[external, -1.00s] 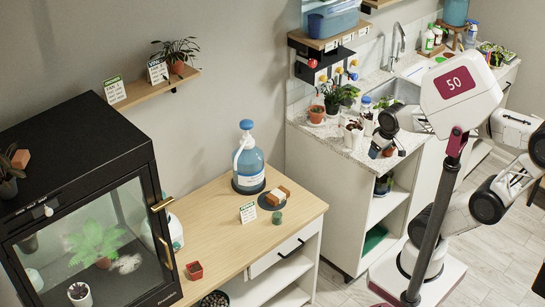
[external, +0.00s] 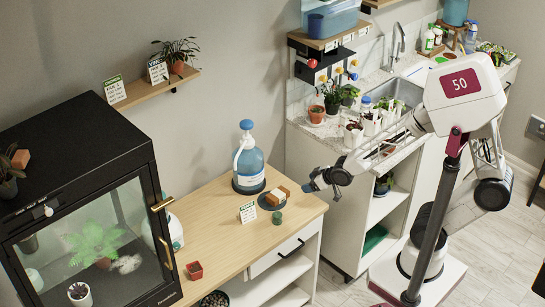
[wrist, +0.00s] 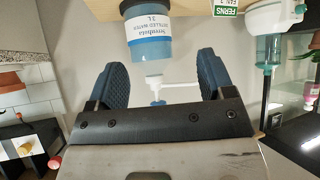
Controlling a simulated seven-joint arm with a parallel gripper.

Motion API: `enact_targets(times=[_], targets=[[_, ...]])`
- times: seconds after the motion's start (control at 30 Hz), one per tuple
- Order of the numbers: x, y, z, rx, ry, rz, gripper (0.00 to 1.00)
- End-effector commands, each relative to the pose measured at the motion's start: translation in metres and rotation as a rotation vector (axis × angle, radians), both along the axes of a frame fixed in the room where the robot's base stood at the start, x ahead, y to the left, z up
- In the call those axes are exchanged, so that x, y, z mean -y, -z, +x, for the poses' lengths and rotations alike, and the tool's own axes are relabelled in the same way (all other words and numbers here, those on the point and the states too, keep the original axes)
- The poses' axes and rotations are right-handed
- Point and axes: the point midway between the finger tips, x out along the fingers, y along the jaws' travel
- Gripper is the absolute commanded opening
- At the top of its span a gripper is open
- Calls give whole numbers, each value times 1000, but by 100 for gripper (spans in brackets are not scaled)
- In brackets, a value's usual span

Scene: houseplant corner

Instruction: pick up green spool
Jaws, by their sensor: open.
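A small green cylinder, which looks like the green spool (external: 278,218), stands on the wooden top of the cabinet (external: 215,240) near its right edge in the external view. It is just in front of a dark round saucer (external: 264,203) holding brown blocks (external: 282,192). My gripper (external: 312,184) is in the air to the right of and above the spool, apart from it. In the wrist view my gripper (wrist: 163,72) has its two dark fingers spread wide, with nothing held between them. The spool does not show in the wrist view.
A blue water jug (external: 249,168) stands behind the saucer; it also shows upside down in the wrist view (wrist: 150,38). A small sign (external: 249,212) stands left of the spool, and a reddish pot (external: 194,270) is farther left. The counter with potted plants (external: 316,115) is behind.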

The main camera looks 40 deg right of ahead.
Motion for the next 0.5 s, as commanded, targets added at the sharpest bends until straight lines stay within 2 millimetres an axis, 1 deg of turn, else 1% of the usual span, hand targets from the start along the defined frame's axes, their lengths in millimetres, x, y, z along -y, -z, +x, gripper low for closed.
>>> enact_targets(times=[0.03,0.1,0.2,0.3,0.4,0.5], targets=[[-13,17,1,23,-25,11,75],[-29,35,3,67,-57,31,75],[-51,60,3,128,-101,62,75],[-68,82,-1,178,-137,91,75],[-81,97,-5,216,-163,117,75],[-88,107,-8,239,-179,132,75]])
